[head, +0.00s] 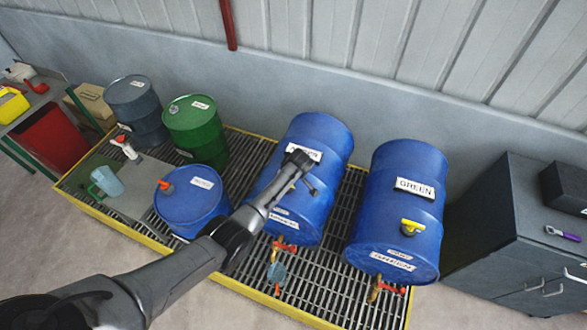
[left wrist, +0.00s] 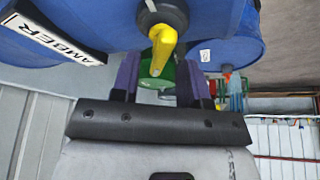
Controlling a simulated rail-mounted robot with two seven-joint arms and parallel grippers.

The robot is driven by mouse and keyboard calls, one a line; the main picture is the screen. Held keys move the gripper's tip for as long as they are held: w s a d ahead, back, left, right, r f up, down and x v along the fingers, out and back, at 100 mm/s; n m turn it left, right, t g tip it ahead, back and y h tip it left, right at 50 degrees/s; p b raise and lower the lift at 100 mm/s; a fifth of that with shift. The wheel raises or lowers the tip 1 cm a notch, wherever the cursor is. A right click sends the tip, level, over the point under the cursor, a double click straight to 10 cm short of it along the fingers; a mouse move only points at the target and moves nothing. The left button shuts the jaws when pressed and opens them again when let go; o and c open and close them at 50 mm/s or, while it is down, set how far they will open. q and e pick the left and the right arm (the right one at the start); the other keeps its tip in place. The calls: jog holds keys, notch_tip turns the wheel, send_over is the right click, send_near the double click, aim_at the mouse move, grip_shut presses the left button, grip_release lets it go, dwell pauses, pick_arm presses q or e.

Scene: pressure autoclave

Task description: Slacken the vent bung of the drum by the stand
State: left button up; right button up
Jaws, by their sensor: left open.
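Two blue drums lie on their sides: the middle drum (head: 312,135) and the right drum (head: 400,180), which is labelled GREEN and has a yellow bung (head: 412,227). My left gripper (head: 305,172) is over the middle drum, hiding part of its label and its bung. In the left wrist view, a blue drum (left wrist: 95,12) labelled AMBER has a yellow bung handle (left wrist: 163,48) on a dark fitting. My open left gripper (left wrist: 158,75) has a purple finger on either side of the handle in the picture; contact cannot be told. My right gripper is not in view.
A yellow-edged grating (head: 325,290) lies under the drums. A blue upright drum (head: 190,205) with an orange cap, a green drum (head: 195,130) and a dark drum (head: 137,110) stand left. A dark cabinet (head: 520,235) stands right. Taps with red handles hang below the lying drums.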

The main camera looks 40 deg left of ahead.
pick_arm(q)
jog(key=v, duration=1)
jog(key=shift+r, duration=0.35)
jog(key=shift+d, duration=0.1)
